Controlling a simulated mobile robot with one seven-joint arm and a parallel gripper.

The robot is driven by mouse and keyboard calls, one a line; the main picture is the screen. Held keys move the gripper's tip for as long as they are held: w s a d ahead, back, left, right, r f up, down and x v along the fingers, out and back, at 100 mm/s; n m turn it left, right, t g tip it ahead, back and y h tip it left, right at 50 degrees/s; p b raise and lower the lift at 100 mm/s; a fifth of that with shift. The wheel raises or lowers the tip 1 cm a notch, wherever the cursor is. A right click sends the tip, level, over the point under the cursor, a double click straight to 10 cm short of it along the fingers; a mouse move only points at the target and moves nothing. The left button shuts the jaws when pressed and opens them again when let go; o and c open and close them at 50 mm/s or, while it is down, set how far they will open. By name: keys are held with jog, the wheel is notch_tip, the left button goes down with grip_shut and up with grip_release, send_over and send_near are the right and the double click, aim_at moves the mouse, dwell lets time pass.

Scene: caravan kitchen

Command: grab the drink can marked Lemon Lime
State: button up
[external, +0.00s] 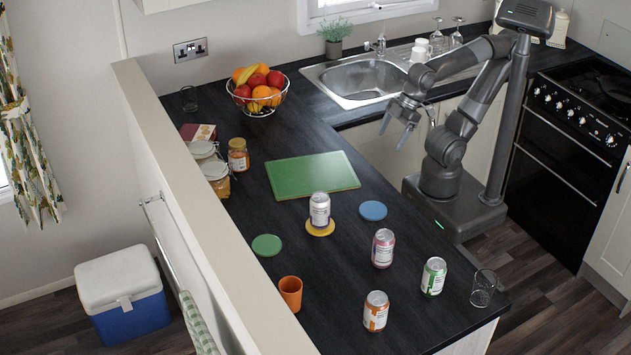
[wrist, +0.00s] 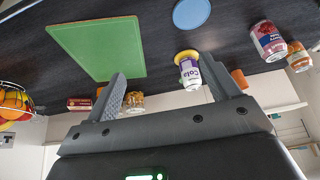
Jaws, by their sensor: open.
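Four kinds of can stand on the dark worktop. The green and white can (external: 433,276) stands upright near the worktop's front end in the external view. Its lettering is too small to read, but its green colour fits Lemon Lime. I cannot make it out in the wrist view. My gripper (external: 395,132) is open and empty, raised well behind the cans beside the worktop; its two spread fingers also show in the wrist view (wrist: 165,78).
A white and purple can marked Cola (wrist: 191,75) stands on a yellow coaster (external: 320,228). A pink can (external: 383,248) and orange can (external: 376,311) flank the green one's left; a clear glass (external: 483,288) is close on its right. A green board (external: 312,175) lies behind.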

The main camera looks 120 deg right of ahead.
jog(key=w+a+r+g, duration=0.2)
jog(key=w+a+r, duration=0.2)
jog(key=w+a, duration=0.5)
jog(key=m+g, duration=0.2)
jog(key=g, duration=0.2)
send_over(435, 266)
jog(key=f, duration=0.7)
jog(key=shift+w+d+f, duration=0.1)
jog(key=shift+d+f, duration=0.2)
jog(key=shift+f, duration=0.05)
jog(key=f, duration=0.5)
jog(key=shift+a+f, duration=0.1)
jog(key=shift+a, duration=0.15)
jog(key=f, duration=0.2)
jog(key=s+f, duration=0.1)
jog(key=f, duration=0.1)
jog(key=shift+s+d+f, duration=0.1)
jog(key=shift+d+f, duration=0.1)
jog(key=shift+f, duration=0.7)
jog(key=shift+c, duration=0.4)
